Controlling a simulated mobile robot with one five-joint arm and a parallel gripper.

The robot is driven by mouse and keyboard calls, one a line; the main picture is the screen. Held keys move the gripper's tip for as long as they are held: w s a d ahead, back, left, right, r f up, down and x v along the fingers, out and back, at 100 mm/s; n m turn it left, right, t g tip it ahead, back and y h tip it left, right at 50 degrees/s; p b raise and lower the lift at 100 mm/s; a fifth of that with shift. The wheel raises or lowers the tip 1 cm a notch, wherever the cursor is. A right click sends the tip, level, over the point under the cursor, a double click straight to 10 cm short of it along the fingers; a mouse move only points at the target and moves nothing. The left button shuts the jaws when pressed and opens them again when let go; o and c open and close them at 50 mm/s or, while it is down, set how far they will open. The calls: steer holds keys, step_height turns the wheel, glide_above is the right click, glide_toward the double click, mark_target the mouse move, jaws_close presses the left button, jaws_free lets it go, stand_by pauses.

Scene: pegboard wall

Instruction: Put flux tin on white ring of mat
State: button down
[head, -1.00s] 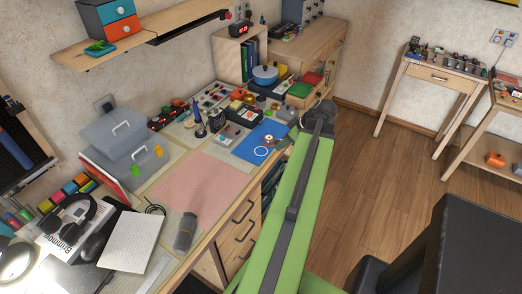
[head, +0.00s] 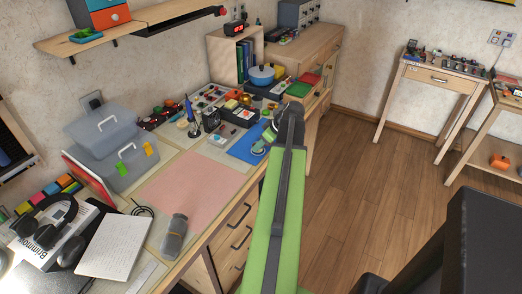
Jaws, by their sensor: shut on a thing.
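The blue mat (head: 240,148) lies on the workbench in the middle of the head view. Its white ring cannot be made out now; my gripper and what it holds cover the mat's right part. My gripper (head: 267,139) reaches over the mat's right edge, pointing down and left. It is shut on a small, pale, greenish round thing (head: 258,147), which I take to be the flux tin. The tin is small and partly hidden by the jaws. I cannot tell whether it touches the mat or hangs just above it.
A pink mat (head: 190,187) lies clear in front. Grey lidded boxes (head: 115,150) stand at left.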

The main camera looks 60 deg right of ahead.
steer(key=shift+f, duration=0.45)
steer(key=c, duration=1.1)
jaws_free()
steer(key=shift+o, duration=0.2)
steer(key=shift+r, duration=0.2)
steer(key=p+v, duration=1)
steer(key=v, duration=0.2)
